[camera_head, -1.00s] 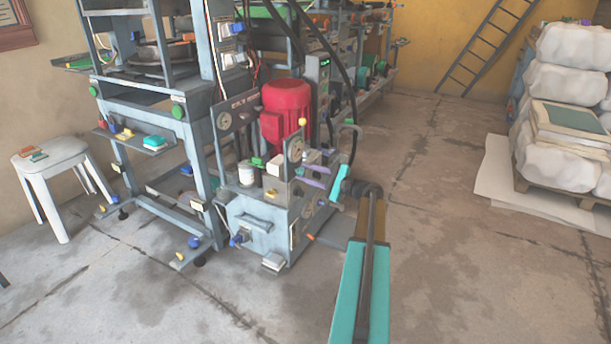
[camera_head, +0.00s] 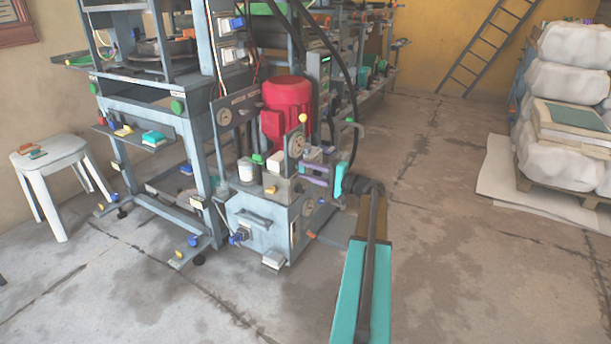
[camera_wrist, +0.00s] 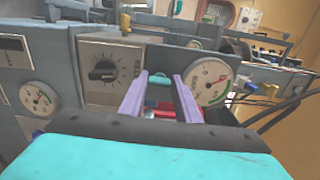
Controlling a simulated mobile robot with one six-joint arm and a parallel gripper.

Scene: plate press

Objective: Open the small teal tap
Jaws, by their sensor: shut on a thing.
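The small teal tap (camera_wrist: 160,84) shows in the wrist view between my two purple fingertips, in front of the grey panel. My gripper (camera_wrist: 161,82) is shut on it. In the head view my gripper (camera_head: 303,171) is at the right side of the power unit, pointing left, and the tap cannot be made out clearly there. Most of the tap's body is hidden, so how far it is turned cannot be told.
A dial gauge (camera_wrist: 208,82) sits just right of the fingers, and a black knob (camera_wrist: 103,72) is on the panel to the left. A red motor (camera_head: 286,108) stands behind. A hose (camera_head: 348,95) hangs close by.

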